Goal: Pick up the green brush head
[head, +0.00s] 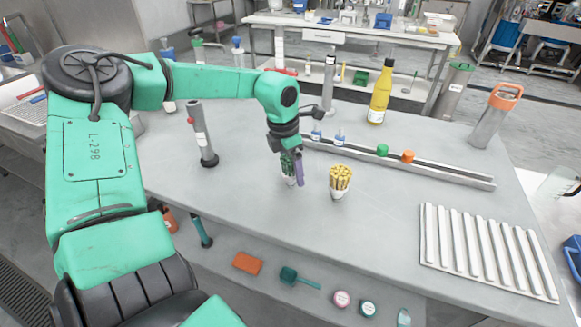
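My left gripper (293,171) points down over the middle of the table, at a small white cup (290,182). The gripper hides most of this cup. Dark green bits show between and beside the fingers, and a purple strip shows at the right; I cannot tell whether the green is the brush head. I cannot tell whether the fingers are open or shut. A second white cup (339,194) with yellow sticks (340,177) stands upright just to the right, apart from the gripper. My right gripper is not in view.
A long rail (440,172) behind holds a green cap (382,150), an orange cap (408,157) and small blue-topped bottles. A yellow bottle (381,95) stands farther back. A grey upright tool (202,135) stands left. A white ribbed rack (485,250) lies right. The table's front middle is clear.

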